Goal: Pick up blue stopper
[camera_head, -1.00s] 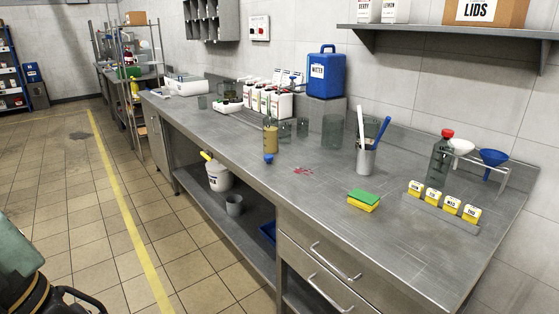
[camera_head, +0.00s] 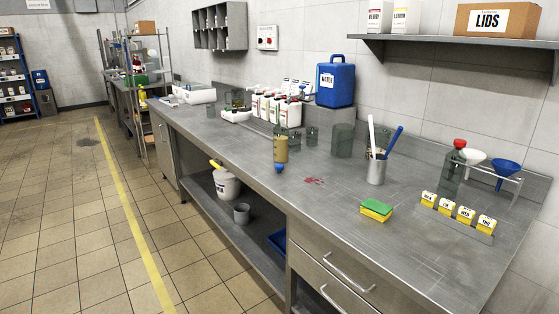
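The blue stopper (camera_head: 279,168) is a small blue piece on the steel bench, near its front edge. It shows just in front of a glass bottle (camera_head: 280,148) with tan contents, and overlaps its base in the picture. I cannot tell whether the two touch. My gripper is not in view.
The steel bench (camera_head: 335,204) has a red spill (camera_head: 314,181) right of the stopper. Glass beakers (camera_head: 343,141) stand behind. The tiled floor (camera_head: 75,215) in front is clear.

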